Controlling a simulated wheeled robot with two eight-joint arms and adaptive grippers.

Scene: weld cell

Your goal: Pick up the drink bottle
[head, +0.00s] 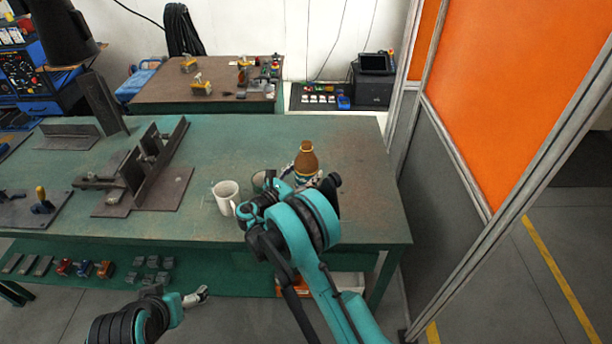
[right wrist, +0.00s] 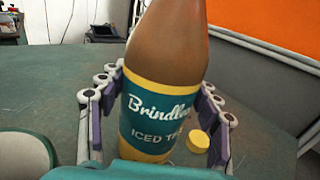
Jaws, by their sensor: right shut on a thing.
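The drink bottle (head: 306,156) is brown with a brown cap, and stands out above my right wrist in the head view. In the right wrist view the bottle (right wrist: 165,50) has a teal label reading "Brindle…" and "Iced Te…" between yellow bands. My right gripper (right wrist: 160,88) is shut on the bottle, one finger on each side. In the head view the right gripper (head: 303,180) is mostly hidden by its own arm.
A white mug (head: 227,197) stands left of my right arm on the green table (head: 365,200). A round item (head: 258,178) beside it is partly hidden. A small yellow disc (right wrist: 198,139) shows by the bottle. Steel fixtures (head: 150,165) fill the left. An orange partition (head: 510,90) stands right.

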